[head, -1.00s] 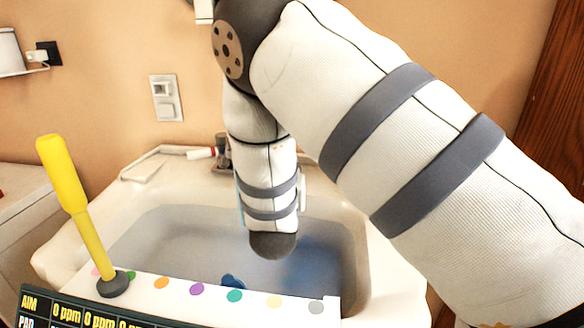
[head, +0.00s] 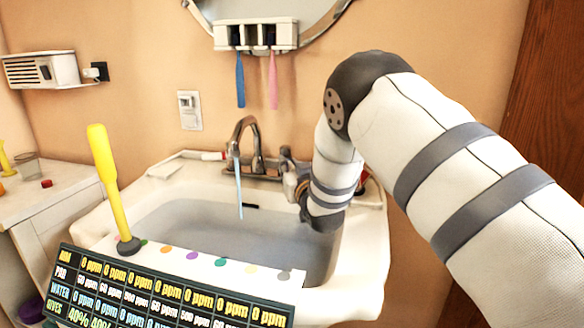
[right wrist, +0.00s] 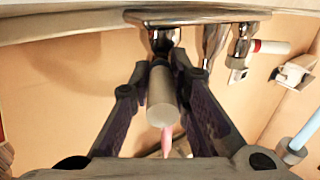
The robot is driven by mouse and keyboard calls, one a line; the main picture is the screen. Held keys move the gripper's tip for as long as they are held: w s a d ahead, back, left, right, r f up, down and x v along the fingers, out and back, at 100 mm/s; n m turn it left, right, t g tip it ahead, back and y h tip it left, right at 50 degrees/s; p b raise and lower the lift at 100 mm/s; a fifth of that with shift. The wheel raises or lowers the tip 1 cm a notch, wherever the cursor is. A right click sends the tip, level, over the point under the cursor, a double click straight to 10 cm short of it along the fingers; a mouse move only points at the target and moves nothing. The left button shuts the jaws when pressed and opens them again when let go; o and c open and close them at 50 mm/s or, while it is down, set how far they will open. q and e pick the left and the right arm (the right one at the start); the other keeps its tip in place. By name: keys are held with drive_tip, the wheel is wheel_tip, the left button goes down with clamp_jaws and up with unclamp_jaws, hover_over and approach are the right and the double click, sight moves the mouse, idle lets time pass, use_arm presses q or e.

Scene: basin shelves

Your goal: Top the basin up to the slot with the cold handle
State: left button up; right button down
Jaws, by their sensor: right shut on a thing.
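The white basin (head: 361,250) holds greyish water (head: 200,225). A dark slot (head: 250,206) shows in its back wall, just above the water. The chrome tap spout (head: 243,128) stands at the back, with a thin light-blue stream (head: 239,185) below its tip reaching the water. The right-hand tap handle (head: 286,156) is beside the spout, partly behind my right arm. My right gripper (head: 301,190) is at this handle. In the right wrist view its fingers (right wrist: 162,78) are shut on the handle's grey cylinder (right wrist: 162,98). My left gripper is out of view.
A yellow plunger-like stick (head: 103,175) stands on the basin's front ledge, by coloured dots. A dark readings board (head: 160,295) is in front. A toothbrush holder (head: 256,36) hangs above the tap. A side counter (head: 60,195) is at the left.

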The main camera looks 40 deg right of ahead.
idle(0.4)
drive_tip(key=c, duration=1.5)
unclamp_jaws()
drive_tip(key=shift+d+f, duration=0.1)
drive_tip(key=v, duration=0.7)
drive_tip(key=shift+s+a, duration=0.2)
